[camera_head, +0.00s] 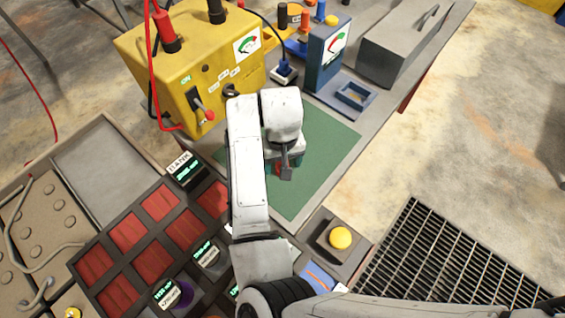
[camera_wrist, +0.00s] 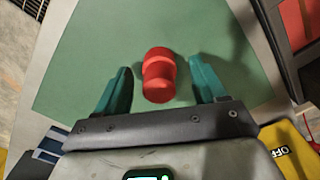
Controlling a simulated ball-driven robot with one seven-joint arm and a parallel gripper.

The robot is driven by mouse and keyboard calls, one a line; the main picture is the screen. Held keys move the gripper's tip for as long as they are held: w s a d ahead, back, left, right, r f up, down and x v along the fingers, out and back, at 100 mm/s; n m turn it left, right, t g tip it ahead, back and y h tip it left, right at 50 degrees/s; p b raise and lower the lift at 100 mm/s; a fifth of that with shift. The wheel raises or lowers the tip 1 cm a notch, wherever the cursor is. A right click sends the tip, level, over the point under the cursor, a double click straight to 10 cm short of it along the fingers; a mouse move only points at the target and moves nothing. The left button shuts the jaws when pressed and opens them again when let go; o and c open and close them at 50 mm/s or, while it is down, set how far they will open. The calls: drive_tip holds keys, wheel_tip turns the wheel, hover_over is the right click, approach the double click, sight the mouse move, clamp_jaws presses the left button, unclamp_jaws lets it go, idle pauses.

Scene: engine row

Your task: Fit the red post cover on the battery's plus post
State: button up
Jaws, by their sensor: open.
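The red post cover (camera_wrist: 159,75) is a stepped red cylinder over the green mat (camera_wrist: 85,60) in the wrist view. My gripper (camera_wrist: 158,82) has its two teal fingers spread on either side of the cover, with a gap visible at each side. In the head view my gripper (camera_head: 284,168) is low over the green mat (camera_head: 325,145), and the arm hides most of the cover. A yellow box (camera_head: 185,65) with a red post (camera_head: 165,32) and a black post (camera_head: 216,10) stands at the upper left. I cannot tell whether it is the battery.
A blue meter (camera_head: 328,52) and a grey toolbox (camera_head: 400,45) stand behind the mat. A small blue tray (camera_head: 356,95) lies before them. A tray of red compartments (camera_head: 128,232) is at left. A yellow ball (camera_head: 340,238) sits in a holder at right. The mat's right side is clear.

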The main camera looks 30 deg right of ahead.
drive_tip(key=shift+f, duration=0.35)
drive_tip(key=c, duration=1.1)
drive_tip(key=shift+r, duration=0.15)
drive_tip(key=shift+c, duration=0.2)
